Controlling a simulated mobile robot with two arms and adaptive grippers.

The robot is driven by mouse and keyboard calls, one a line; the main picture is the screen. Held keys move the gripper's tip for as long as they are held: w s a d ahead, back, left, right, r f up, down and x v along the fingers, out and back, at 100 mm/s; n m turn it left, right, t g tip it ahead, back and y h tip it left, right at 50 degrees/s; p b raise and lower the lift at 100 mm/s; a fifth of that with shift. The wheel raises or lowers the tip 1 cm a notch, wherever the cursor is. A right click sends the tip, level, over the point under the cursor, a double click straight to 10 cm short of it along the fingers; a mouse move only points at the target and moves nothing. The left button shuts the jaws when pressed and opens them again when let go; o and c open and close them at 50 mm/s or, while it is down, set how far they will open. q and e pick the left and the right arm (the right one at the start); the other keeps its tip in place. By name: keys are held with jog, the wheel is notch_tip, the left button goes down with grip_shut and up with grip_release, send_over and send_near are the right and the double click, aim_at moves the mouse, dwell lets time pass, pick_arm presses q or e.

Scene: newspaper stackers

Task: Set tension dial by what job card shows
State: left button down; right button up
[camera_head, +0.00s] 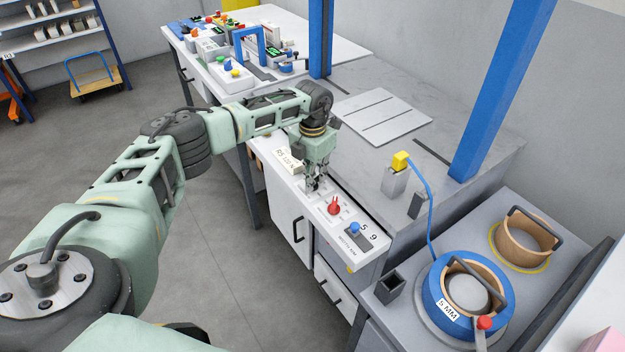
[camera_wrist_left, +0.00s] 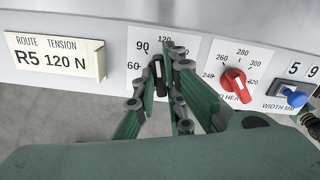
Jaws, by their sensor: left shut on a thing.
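The job card (camera_wrist_left: 56,58) on the panel's left reads "ROUTE R5, TENSION 120 N"; it also shows in the head view (camera_head: 287,160). The tension dial (camera_wrist_left: 160,76) is a black knob on a white plate with the marks 60, 90 and 120 legible. The knob stands roughly upright, its upper end just below the 120 mark. My left gripper (camera_wrist_left: 164,92) is shut on this knob, one finger on each side; it also shows in the head view (camera_head: 315,184). Marks to the knob's right are hidden by the fingers. My right gripper is out of view.
A red heat knob (camera_wrist_left: 234,80) sits close to the right of my fingers, then a blue width knob (camera_wrist_left: 293,96) under the digits 5 and 9. A blue reel (camera_head: 438,306) marked 5 MM stands at the right. A grey plate (camera_head: 383,115) lies behind the panel.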

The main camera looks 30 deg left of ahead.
pick_arm(q)
jog(key=shift+m+b, duration=0.45)
jog(key=shift+m, duration=0.75)
jog(key=shift+r+m, duration=0.1)
jog(key=shift+m, duration=0.2)
jog(key=c, duration=1.8)
grip_release()
notch_tip(320, 180, up, 12)
jog(key=shift+f, duration=0.1)
